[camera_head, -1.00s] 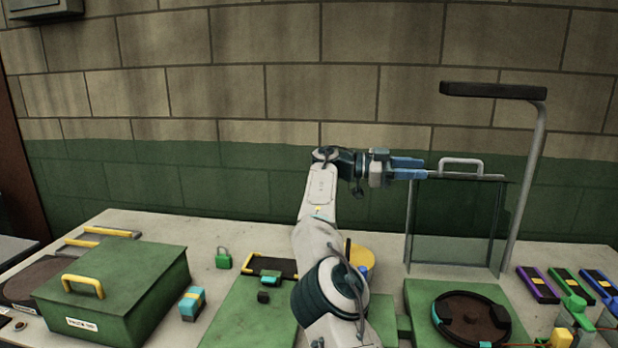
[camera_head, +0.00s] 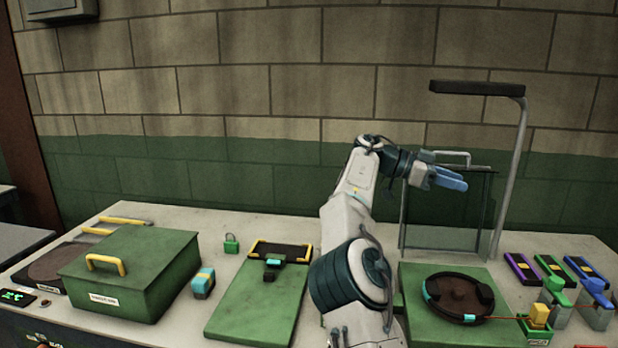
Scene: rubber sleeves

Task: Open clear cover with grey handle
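The clear cover (camera_head: 478,218) is a see-through panel standing upright at the back right of the bench. Its grey handle (camera_head: 458,153) is on the top edge. A green base (camera_head: 417,310) with a dark round disc (camera_head: 463,297) lies in front of the panel, with nothing over it. My gripper (camera_head: 460,182) has blue fingers and points right, in front of the panel's upper part and just below the handle in the picture. The fingers look close together, but their gap is not clear. I see nothing held. The gripper and wrist hide the panel's upper left.
A grey post with a dark top bar (camera_head: 477,88) rises beside the panel. A green box with a yellow handle (camera_head: 134,274), a green padlock (camera_head: 231,243) and a green board (camera_head: 256,308) are at left. Several coloured blocks stand at right. The wall is behind.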

